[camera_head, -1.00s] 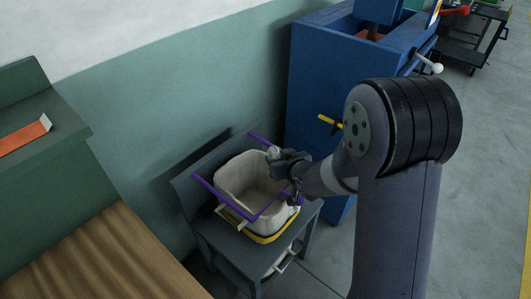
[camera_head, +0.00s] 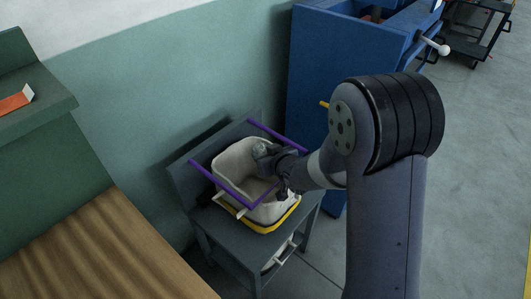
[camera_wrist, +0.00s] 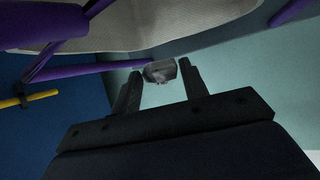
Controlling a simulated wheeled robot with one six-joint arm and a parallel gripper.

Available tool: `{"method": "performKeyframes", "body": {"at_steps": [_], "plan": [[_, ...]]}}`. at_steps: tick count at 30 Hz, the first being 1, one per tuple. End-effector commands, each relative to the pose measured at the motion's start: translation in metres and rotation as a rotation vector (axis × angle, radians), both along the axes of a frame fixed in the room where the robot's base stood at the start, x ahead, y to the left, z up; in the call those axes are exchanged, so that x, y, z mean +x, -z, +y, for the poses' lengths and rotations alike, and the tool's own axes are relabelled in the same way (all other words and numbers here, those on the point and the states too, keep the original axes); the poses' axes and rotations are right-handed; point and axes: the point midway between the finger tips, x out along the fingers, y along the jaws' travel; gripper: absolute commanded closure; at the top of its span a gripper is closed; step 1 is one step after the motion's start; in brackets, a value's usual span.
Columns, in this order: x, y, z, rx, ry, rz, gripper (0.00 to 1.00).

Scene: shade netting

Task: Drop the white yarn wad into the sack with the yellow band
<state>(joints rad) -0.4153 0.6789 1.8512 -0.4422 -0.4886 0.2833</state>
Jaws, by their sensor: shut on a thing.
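The sack (camera_head: 228,168) is cream, open at the top, with a yellow band (camera_head: 272,228) low around its outside. It hangs within a purple frame (camera_head: 205,177) at a dark grey stand. My gripper (camera_head: 267,163) is over the right part of the sack's mouth and is shut on the white yarn wad (camera_head: 260,148). The wad looks small and greyish in the wrist view (camera_wrist: 160,71), held between both fingertips. The gripper hides part of the sack's right side, and its exact height above the rim is hard to tell.
A blue cabinet (camera_head: 335,75) stands behind, to the right. The grey stand (camera_head: 195,205) has a backrest near the green wall. A wooden-topped bench (camera_head: 95,255) and a green cabinet (camera_head: 60,140) are at the left. Grey floor is clear at right.

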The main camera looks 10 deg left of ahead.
Motion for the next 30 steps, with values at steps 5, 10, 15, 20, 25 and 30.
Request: {"method": "performKeyframes", "body": {"at_steps": [5, 10, 15, 20, 25, 30], "plan": [[0.000, -0.001, 0.000, 0.000, 0.000, 0.000, 0.79], [0.000, -0.001, 0.000, 0.000, 0.000, 0.000, 0.46], [0.000, -0.001, 0.000, 0.000, 0.000, 0.000, 0.33], [0.000, -0.001, 0.000, 0.000, 0.000, 0.000, 0.33], [-0.003, -0.004, -0.003, 0.001, 0.001, -0.001, 0.33], [-0.018, -0.014, -0.015, 0.001, 0.002, -0.002, 0.33]]}}
